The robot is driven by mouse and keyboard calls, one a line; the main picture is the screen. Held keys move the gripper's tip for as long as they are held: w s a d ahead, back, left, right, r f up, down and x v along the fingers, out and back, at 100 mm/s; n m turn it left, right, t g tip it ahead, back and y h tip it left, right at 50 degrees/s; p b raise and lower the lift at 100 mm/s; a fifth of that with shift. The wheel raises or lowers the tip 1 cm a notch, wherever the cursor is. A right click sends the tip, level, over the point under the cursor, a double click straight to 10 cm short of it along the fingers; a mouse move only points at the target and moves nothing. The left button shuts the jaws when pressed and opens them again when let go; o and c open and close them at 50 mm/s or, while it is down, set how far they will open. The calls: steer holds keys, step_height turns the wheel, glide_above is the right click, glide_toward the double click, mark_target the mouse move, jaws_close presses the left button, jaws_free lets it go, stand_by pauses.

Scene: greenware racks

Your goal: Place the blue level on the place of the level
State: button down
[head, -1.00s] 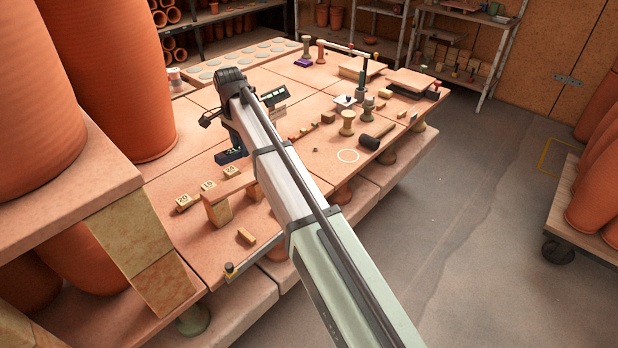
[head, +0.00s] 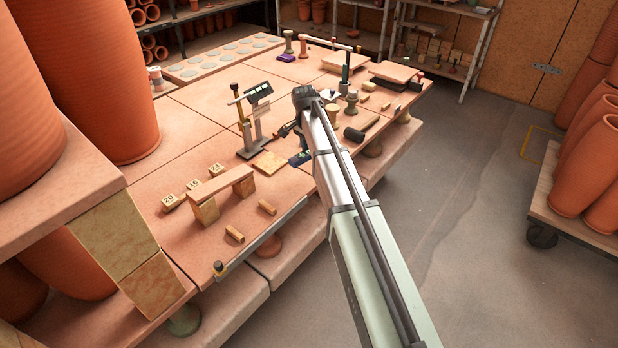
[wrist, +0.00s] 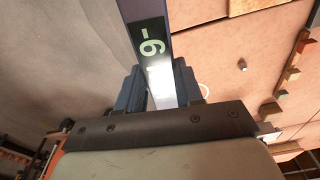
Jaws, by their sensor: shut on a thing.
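The blue level (head: 300,158) is a dark blue bar, low over the right part of the table and mostly hidden by my arm in the head view. In the wrist view, the dark blue bar (wrist: 146,17) carries a dark label with green marks and runs up from between my fingers. My gripper (wrist: 158,78) is shut on it; in the head view my gripper (head: 298,146) is partly hidden by the wrist. A white ring on the table shows partly in the wrist view (wrist: 205,90). I cannot tell which spot is the level's place.
A stand with a display (head: 258,92) and a flat wooden square (head: 269,161) are left of my gripper. A small wooden bridge (head: 222,184) and numbered blocks (head: 192,184) lie nearer. A mallet (head: 357,133) and several spools lie to the right. The middle left tabletop is clear.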

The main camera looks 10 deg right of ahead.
mark_target(310, 175)
steer(key=shift+w+n, duration=0.45)
steer(key=shift+n, duration=0.15)
steer(key=shift+f, duration=4.95)
steer(key=shift+f, duration=0.1)
steer(key=c, duration=0.7)
jaws_free()
steer(key=shift+c, duration=0.2)
steer(key=r, duration=0.4)
steer(key=s+a+r, duration=0.1)
steer(key=r, duration=0.7)
steer(key=shift+s+a, duration=0.15)
